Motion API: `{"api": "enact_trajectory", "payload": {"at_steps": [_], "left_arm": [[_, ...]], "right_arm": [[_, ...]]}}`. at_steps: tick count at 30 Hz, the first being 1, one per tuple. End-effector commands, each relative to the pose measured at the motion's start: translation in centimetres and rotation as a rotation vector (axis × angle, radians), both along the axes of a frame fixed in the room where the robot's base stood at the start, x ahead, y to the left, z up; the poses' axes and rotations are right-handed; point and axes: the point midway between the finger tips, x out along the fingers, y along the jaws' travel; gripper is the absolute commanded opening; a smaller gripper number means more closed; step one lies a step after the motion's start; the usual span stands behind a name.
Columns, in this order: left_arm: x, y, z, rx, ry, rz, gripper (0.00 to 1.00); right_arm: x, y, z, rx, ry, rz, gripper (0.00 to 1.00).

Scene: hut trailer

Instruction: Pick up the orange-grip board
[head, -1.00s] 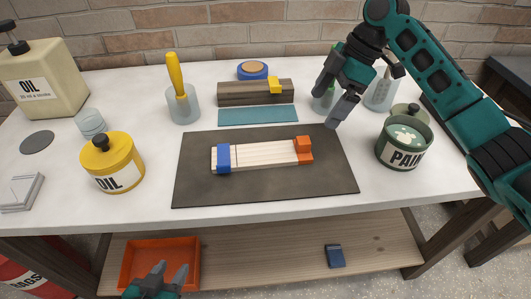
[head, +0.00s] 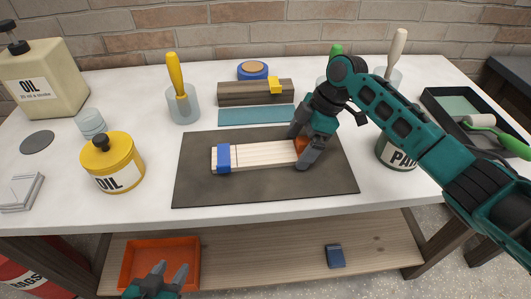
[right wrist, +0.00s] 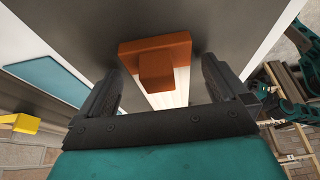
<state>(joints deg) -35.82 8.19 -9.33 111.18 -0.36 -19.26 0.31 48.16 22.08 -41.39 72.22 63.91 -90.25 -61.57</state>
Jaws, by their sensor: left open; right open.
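The board (head: 265,155) is pale wood and lies on the dark mat (head: 200,193), with a blue band (head: 224,158) at its left end and an orange grip (head: 299,146) at its right end. My right gripper (head: 303,149) is open at the orange end, its fingers either side of it and partly hiding it. In the right wrist view the orange grip (right wrist: 154,60) shows ahead between the open fingers. My left gripper (head: 170,275) is open and empty, low at the front by the shelf.
A yellow oil tin (head: 112,165) stands left of the mat and a paint pot (head: 395,152) right of it, partly hidden by my arm. Behind the mat are a teal strip (head: 256,115) and a wooden block (head: 240,93). An orange tray (head: 185,255) sits on the lower shelf.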

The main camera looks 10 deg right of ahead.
Motion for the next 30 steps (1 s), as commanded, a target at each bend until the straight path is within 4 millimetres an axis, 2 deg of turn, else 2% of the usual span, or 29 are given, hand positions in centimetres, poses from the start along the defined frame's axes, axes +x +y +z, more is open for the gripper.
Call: {"api": "enact_trajectory", "payload": {"at_steps": [5, 24, 30], "left_arm": [[0.0, 0.0, 0.0, 0.0, 0.0, 0.0, 0.43], [0.0, 0.0, 0.0, 0.0, 0.0, 0.0, 0.43], [0.01, 0.0, 0.01, 0.0, 0.0, 0.0, 0.43]], "right_arm": [[0.02, 0.0, 0.0, 0.0, -0.001, 0.0, 1.0], [0.04, -0.03, 0.06, -0.001, -0.001, 0.0, 0.4], [0.07, -0.01, 0.17, 0.001, -0.002, -0.001, 0.39]]}}
